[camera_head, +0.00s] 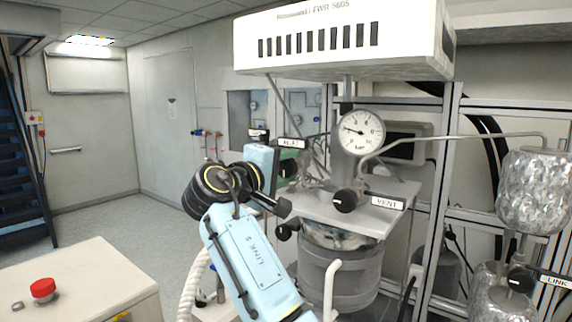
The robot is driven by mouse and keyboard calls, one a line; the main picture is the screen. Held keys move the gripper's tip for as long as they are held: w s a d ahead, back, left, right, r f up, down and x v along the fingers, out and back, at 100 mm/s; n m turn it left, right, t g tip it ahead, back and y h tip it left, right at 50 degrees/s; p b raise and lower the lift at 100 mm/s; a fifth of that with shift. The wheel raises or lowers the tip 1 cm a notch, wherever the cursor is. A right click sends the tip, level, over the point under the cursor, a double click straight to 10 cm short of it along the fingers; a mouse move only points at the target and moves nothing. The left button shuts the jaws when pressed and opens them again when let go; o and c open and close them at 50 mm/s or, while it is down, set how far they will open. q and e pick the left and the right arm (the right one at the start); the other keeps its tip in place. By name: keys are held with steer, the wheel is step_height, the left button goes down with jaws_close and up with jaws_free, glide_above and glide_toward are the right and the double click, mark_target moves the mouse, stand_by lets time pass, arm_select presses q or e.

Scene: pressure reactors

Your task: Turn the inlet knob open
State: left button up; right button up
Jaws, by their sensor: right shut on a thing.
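The pressure reactor is a grey vessel (338,275) under a metal head plate (375,222), with a round dial gauge (360,132) above. A small label (291,143), its text hard to read but apparently the inlet one, sits at the upper left of the head. My right gripper (286,172) reaches in beside the reactor head, just below that label. It is shut on what appears to be the inlet knob, which is mostly hidden by the gripper and wrist. The knob's turn angle cannot be seen. My left gripper is not in view.
A black vent knob (345,200) with a VENT label (387,203) is at the front of the head. Another black knob (283,231) sits lower left. A white control box (345,45) overhangs above. Foil-wrapped vessels (535,190) stand right; a red button (43,289) is lower left.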

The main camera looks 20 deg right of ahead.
stand_by(0.4)
steer(key=o, duration=1)
steer(key=shift+c, duration=0.2)
steer(key=shift+a, duration=0.15)
